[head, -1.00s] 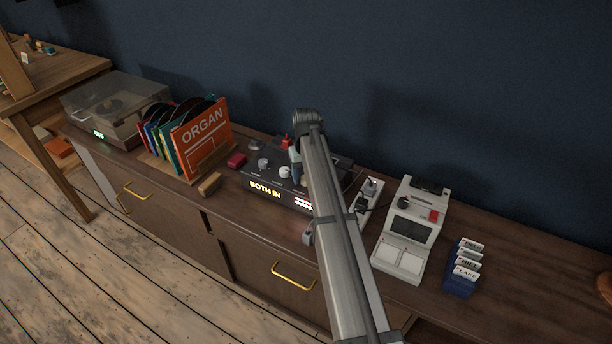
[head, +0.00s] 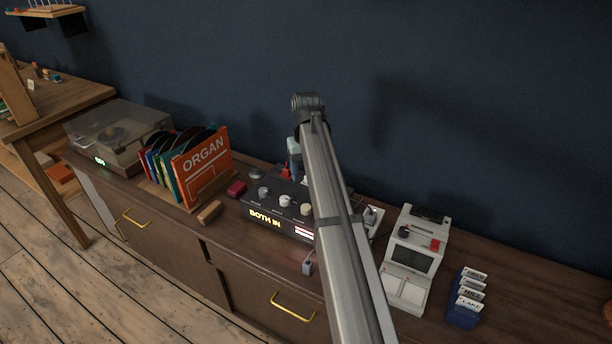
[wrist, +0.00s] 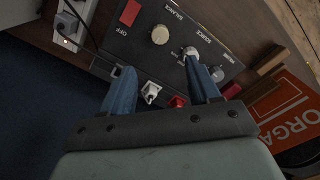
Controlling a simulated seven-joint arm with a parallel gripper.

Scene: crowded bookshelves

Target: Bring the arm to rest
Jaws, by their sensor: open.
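My gripper (wrist: 160,66) shows in the wrist view as two blue fingers, spread apart with nothing held between them. It is over the back part of the black mixer (wrist: 165,55), with a white plug (wrist: 150,92) and a red plug (wrist: 178,101) showing between the fingers. The height above them is hard to tell. In the head view my arm (head: 335,210) crosses in front of the mixer (head: 283,204), and its raised elbow stands against the wall. The fingers are mostly hidden there. The mixer's display reads "BOTH IN".
Left of the mixer are a record rack with an orange ORGAN sleeve (head: 205,160) and a lidded turntable (head: 115,138). Right are a power strip (head: 372,218), a grey-white device (head: 413,258) and a blue card holder (head: 465,308). The dark blue wall (head: 480,120) is behind.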

